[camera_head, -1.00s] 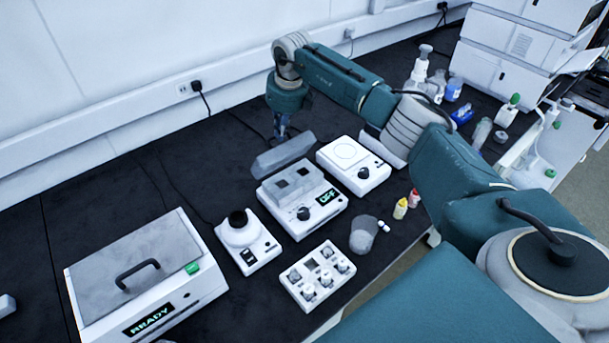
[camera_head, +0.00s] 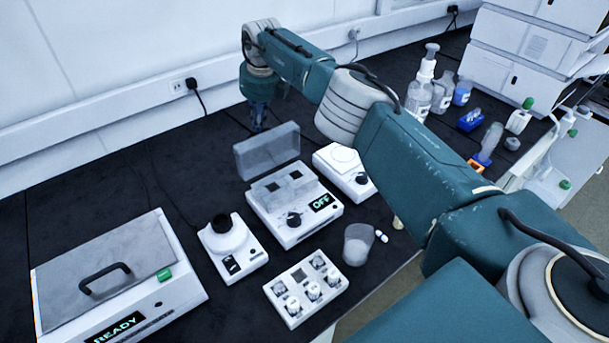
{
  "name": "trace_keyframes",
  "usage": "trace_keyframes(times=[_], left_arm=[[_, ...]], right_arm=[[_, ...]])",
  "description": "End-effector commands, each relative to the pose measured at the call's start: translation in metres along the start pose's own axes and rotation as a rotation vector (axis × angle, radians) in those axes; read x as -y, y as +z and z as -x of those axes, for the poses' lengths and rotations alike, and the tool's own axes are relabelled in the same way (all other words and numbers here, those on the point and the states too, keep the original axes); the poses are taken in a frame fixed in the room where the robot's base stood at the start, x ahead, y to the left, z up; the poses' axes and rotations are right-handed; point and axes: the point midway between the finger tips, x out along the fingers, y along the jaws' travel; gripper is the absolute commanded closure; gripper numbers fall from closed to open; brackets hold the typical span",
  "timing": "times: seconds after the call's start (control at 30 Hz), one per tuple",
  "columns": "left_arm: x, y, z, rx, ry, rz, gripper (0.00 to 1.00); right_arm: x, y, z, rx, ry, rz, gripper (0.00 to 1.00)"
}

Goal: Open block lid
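The block heater (camera_head: 318,222) is a white box with a dark knob and a display reading OFF, in the middle of the bench. Its grey lid (camera_head: 266,151) stands raised, roughly upright, along the back edge, and the block (camera_head: 283,187) with dark square wells shows uncovered. My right gripper (camera_head: 258,122) points down just behind the lid, near its top edge. Its fingers are small and dark, so I cannot tell whether they are open or touch the lid. My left gripper is out of view.
A lidded white READY unit (camera_head: 183,282) stands at left, a vortex mixer (camera_head: 246,255) beside the heater. A vial rack (camera_head: 322,303) and a clear cup (camera_head: 357,249) are in front. A white knobbed device (camera_head: 342,158) stands right, partly behind my arm. Bench behind the mixer is clear.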

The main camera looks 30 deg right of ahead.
Motion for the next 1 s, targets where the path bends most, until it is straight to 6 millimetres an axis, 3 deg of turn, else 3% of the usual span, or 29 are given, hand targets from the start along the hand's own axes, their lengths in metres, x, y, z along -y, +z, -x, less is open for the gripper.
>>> trace_keyframes(times=[0.57, 0.77, 1.0], left_arm=[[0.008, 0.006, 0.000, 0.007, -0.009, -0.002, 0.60], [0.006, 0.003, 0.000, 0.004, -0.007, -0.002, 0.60], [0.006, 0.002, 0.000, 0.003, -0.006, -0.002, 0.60]], right_arm=[[-0.001, 0.002, 0.003, 0.002, 0.000, 0.000, 1.00], [0.000, 0.002, 0.028, 0.005, -0.001, 0.002, 1.00], [-0.001, 0.002, 0.081, 0.005, -0.001, 0.000, 1.00]])
